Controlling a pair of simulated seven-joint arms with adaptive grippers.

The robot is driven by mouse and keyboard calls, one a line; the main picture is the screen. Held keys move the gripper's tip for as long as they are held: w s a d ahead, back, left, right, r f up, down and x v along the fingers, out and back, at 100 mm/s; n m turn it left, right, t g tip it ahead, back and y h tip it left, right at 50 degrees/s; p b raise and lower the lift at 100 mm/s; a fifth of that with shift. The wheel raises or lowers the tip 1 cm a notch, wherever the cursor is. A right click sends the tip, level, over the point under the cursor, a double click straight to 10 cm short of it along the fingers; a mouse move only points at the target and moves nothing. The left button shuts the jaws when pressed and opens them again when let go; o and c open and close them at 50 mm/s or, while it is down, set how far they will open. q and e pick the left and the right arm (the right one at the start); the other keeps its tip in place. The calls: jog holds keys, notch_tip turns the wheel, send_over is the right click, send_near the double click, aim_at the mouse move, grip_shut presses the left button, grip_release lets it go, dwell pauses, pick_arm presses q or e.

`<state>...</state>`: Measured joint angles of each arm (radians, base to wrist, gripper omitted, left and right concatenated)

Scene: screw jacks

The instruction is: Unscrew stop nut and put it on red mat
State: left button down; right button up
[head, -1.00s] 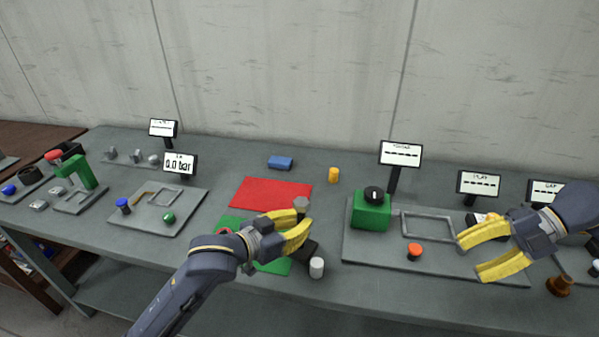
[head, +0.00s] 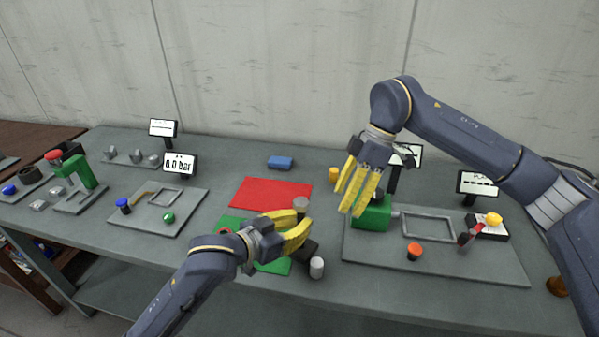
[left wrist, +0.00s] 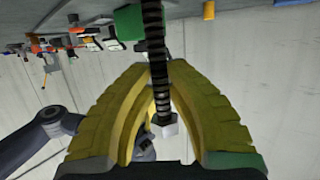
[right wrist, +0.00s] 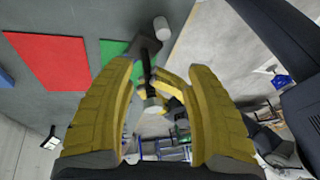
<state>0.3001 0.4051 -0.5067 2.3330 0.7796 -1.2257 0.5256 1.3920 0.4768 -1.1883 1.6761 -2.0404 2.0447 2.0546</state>
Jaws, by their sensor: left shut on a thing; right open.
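The screw jack stands on a green mat (head: 272,268); its dark base (head: 309,249) shows behind my left gripper (head: 303,226). My left gripper is shut on the jack's black threaded screw (left wrist: 152,35). The grey stop nut (head: 301,203) tops the screw, above my left fingers; it also shows in the left wrist view (left wrist: 169,126) and the right wrist view (right wrist: 154,107). My right gripper (head: 352,205) is open and empty, to the right of the nut with fingers pointing down. The red mat (head: 270,193) lies bare behind the jack.
A white cylinder (head: 317,267) stands right of the jack. A yellow cylinder (head: 334,174) and a blue block (head: 281,162) are at the back. A green box (head: 372,216) on a grey board stands below my right gripper. Another board (head: 150,208) is at the left.

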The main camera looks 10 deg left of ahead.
aim_at(300, 201)
jog(key=a+r+m+h, duration=0.1)
jog(key=a+r+m, duration=0.1)
jog(key=a, duration=0.1)
jog(key=a+r+m+t+h, duration=0.1)
jog(key=a+r+m, duration=0.1)
jog(key=a, duration=0.2)
jog(key=a+r+m+t+h, duration=0.1)
jog(key=a+r+m, duration=0.1)
jog(key=a, duration=0.1)
jog(key=shift+s+a+r+h, duration=0.15)
jog(key=shift+s+r+h, duration=0.1)
jog(key=shift+s+h, duration=0.1)
jog(key=shift+a, duration=0.15)
jog(key=shift+s+a+f, duration=0.1)
jog(key=shift+f, duration=3.75)
jog(key=shift+c, duration=0.4)
